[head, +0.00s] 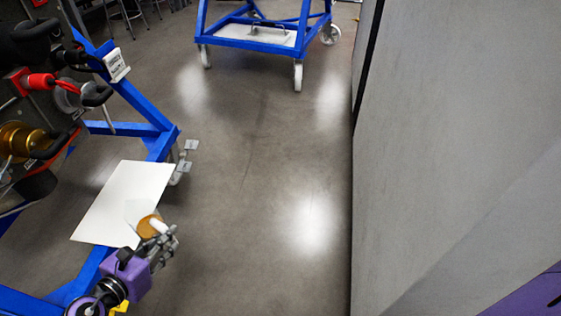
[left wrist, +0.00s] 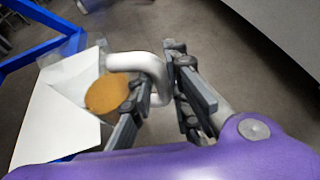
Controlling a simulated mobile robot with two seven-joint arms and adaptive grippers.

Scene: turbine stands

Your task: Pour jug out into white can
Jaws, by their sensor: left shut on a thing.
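The jug shows in the left wrist view as a white curved handle (left wrist: 135,61) beside a round orange-brown surface (left wrist: 107,93), perhaps its contents. In the head view the orange-brown round (head: 149,227) sits at the tip of my left gripper (head: 163,238). My left gripper, also in the left wrist view (left wrist: 165,98), is shut on the jug's handle. The jug is over or beside the white panel's near edge; I cannot tell whether it touches the panel. I do not see a white can in either view. My right gripper is not in view.
A white flat panel (head: 125,200) lies on the blue turbine stand (head: 140,128) at the left, beside dark engine parts (head: 35,115). Another blue wheeled stand (head: 255,44) is at the back. A grey wall (head: 450,130) fills the right. The floor between is clear.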

